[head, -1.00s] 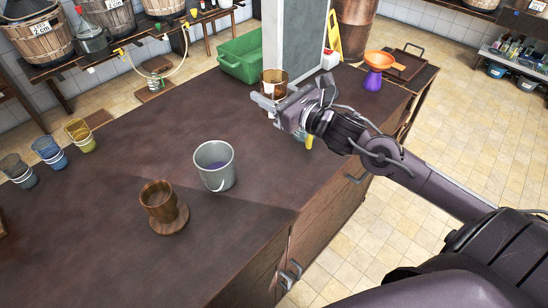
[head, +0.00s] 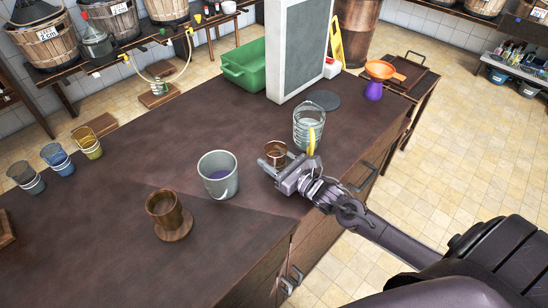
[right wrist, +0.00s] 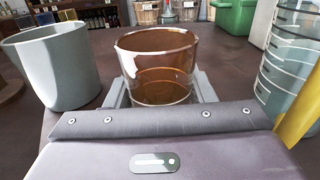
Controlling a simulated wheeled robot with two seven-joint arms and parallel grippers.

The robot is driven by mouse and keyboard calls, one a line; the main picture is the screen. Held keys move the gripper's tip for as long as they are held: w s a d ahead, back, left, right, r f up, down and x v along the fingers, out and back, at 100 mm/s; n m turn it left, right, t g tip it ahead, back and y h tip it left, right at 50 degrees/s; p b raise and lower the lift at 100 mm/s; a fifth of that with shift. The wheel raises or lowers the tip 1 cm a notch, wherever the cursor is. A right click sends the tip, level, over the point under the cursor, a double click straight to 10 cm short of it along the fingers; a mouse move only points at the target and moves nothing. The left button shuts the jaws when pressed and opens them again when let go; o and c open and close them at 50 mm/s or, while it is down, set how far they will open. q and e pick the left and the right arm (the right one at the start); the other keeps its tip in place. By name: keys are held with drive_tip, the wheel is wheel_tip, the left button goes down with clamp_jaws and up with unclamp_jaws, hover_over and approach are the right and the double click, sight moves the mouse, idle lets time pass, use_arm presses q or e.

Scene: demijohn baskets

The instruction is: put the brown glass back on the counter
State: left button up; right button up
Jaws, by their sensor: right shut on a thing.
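The brown glass (head: 275,149) is a see-through amber tumbler, upright over the counter (head: 110,200). It stands out large in the right wrist view (right wrist: 157,60). My right gripper (head: 271,168) is shut on it, with one finger on each side of its lower part in the right wrist view (right wrist: 159,92). The glass's base is hidden behind the gripper, so I cannot tell whether it touches the counter. My left gripper is not in view.
A grey bucket (head: 215,178) stands just left of the glass. A clear marked jar (head: 307,127) with a yellow thing (head: 311,143) stands behind right. A wooden cup (head: 163,205) is at front left. A dark disc (head: 323,100) lies farther back. The counter's left middle is clear.

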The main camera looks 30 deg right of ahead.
drive_tip(key=shift+f, duration=0.15)
drive_tip(key=o, duration=1.1)
drive_tip(key=shift+r, duration=0.2)
drive_tip(key=b+v, duration=0.1)
drive_tip(key=v, duration=0.9)
drive_tip(key=shift+s+d+f+b, duration=0.1)
drive_tip(key=shift+s+f+b, duration=0.15)
drive_tip(key=shift+b, duration=0.1)
drive_tip(key=shift+v, duration=0.75)
drive_tip(key=shift+r, duration=0.2)
